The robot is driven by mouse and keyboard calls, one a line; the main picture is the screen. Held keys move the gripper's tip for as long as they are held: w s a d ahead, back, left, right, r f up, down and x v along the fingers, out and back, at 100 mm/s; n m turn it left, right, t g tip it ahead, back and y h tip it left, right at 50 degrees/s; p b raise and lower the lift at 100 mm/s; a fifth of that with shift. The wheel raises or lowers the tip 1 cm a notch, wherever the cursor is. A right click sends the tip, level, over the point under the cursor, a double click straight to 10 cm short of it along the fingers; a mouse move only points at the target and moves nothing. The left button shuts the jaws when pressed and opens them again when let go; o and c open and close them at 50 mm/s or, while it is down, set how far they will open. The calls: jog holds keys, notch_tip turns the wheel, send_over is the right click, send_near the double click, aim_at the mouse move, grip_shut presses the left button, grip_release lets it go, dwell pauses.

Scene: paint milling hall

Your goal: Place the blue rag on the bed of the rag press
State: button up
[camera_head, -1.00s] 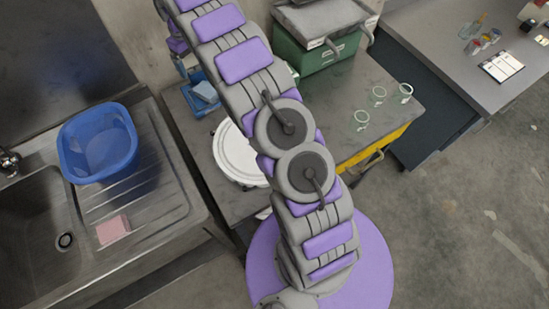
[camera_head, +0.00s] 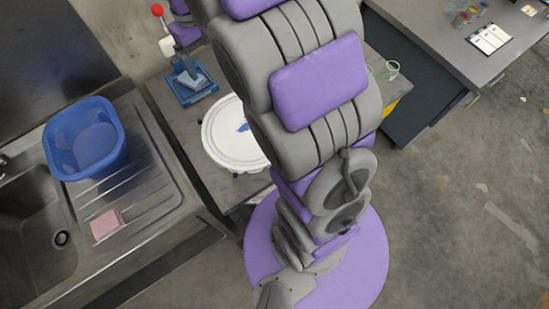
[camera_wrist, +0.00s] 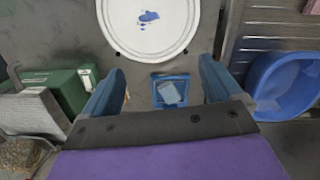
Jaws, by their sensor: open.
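The rag press (camera_head: 190,92) is a small blue frame with a red-knobbed lever (camera_head: 157,10), on the bench left of my arm in the head view. It also shows in the wrist view (camera_wrist: 184,82), below the white round plate. A pale blue piece (camera_wrist: 168,94) lies inside its frame, apparently the blue rag, though I cannot be sure it is cloth. It also shows in the head view (camera_head: 193,80). My gripper (camera_wrist: 162,72) is open and empty, its blue fingers either side of the press in the picture.
A white round plate (camera_head: 222,152) with a blue stain stands beside the press. A sink with a blue basin (camera_head: 62,165) and a pink sponge (camera_head: 106,223) is at the left. A green box (camera_wrist: 62,88) shows in the wrist view. A grey table (camera_head: 440,35) is at the right.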

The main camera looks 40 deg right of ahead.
jog(key=s+a+f+m+g, duration=0.1)
jog(key=s+a, duration=0.1)
jog(key=s, duration=2.7)
jog(key=shift+s+f+m, duration=0.3)
jog(key=shift+f, duration=0.1)
jog(key=f+b, duration=0.3)
jog(key=shift+d, duration=0.2)
